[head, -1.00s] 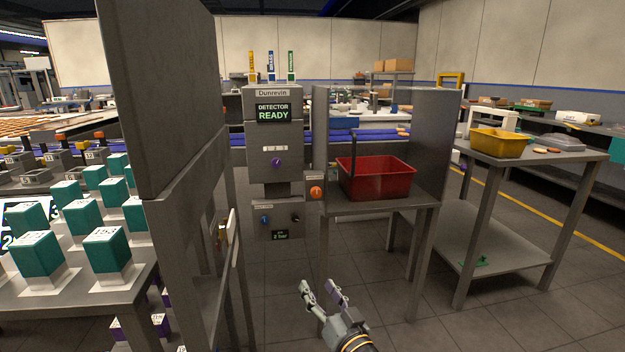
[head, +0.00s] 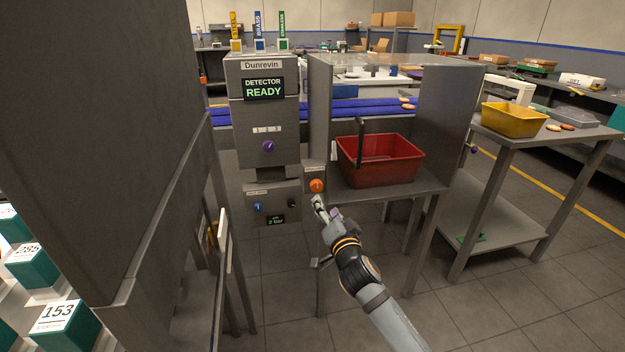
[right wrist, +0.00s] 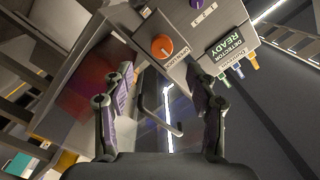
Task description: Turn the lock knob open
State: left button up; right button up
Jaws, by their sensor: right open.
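The orange round lock knob (head: 317,186) sits on a small grey box to the left of the red bin. My right gripper (head: 322,208) is just below and in front of the knob in the head view. Its two purple-padded fingers (right wrist: 162,85) are open and empty, with the knob beyond their tips, apart from them. My left gripper is out of view.
The grey detector column (head: 264,110) reads "DETECTOR READY" and bears a purple knob (head: 268,146). A blue knob (head: 257,208) is on the lower panel. The red bin (head: 380,163) stands between grey side panels at right. A tall grey panel (head: 100,130) blocks the left.

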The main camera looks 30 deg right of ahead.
aim_at(317, 188)
jog(key=x, duration=0.9)
jog(key=shift+r, duration=0.15)
jog(key=shift+w+d, duration=0.1)
jog(key=shift+w, duration=0.45)
jog(key=shift+c, duration=0.4)
